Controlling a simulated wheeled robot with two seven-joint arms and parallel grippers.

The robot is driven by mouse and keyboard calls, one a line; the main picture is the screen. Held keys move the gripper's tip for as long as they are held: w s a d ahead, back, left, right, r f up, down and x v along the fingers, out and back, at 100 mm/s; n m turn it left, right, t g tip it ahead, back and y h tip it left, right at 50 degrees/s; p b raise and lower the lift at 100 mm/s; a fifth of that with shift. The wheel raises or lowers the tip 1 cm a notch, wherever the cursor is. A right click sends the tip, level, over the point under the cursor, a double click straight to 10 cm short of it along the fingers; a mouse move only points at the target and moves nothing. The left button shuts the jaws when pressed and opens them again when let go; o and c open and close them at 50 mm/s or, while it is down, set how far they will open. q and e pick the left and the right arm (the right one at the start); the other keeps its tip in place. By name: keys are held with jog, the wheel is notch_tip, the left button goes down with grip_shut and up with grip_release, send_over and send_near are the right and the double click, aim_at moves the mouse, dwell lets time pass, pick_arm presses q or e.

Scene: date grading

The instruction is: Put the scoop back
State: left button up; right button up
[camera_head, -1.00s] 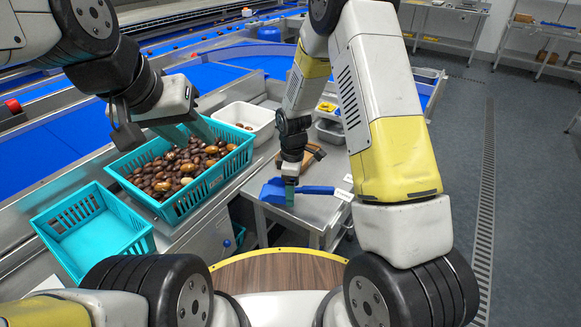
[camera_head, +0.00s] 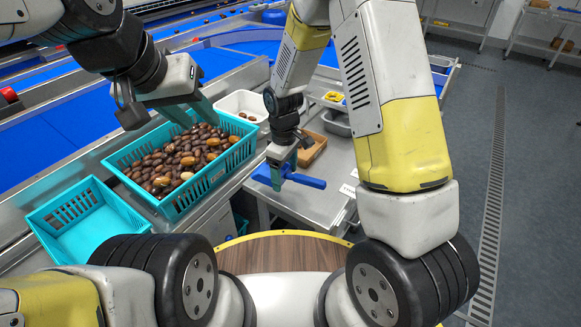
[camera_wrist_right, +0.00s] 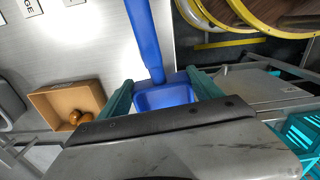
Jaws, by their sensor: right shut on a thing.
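The blue scoop (camera_head: 308,181) is at the steel side table, its handle pointing right in the head view. My right gripper (camera_head: 283,172) is shut on it from above. In the right wrist view the scoop (camera_wrist_right: 148,45) sits between the two teal fingers (camera_wrist_right: 160,97), its bowl close to the palm and its handle running away over the steel top. I cannot tell whether it still touches the table. My left gripper (camera_head: 190,112) hangs over the date crate; its teal fingers look apart and empty.
A teal crate (camera_head: 186,213) full of dates and an empty teal crate (camera_head: 62,250) stand at left. A white tub (camera_head: 240,98) is behind. On the steel table (camera_head: 318,205), a brown box (camera_head: 313,150) with brown items (camera_wrist_right: 75,120) lies beyond the scoop. Small labels are near the table's right edge.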

aim_at(283, 188)
jog(key=w, duration=0.2)
jog(key=w+m, duration=0.1)
jog(key=shift+w+a+r, duration=0.3)
jog(key=shift+w+a, duration=0.05)
jog(key=shift+a, duration=0.05)
jog(key=shift+f, duration=3.25)
jog(key=shift+f, duration=0.6)
jog(key=o, duration=1.6)
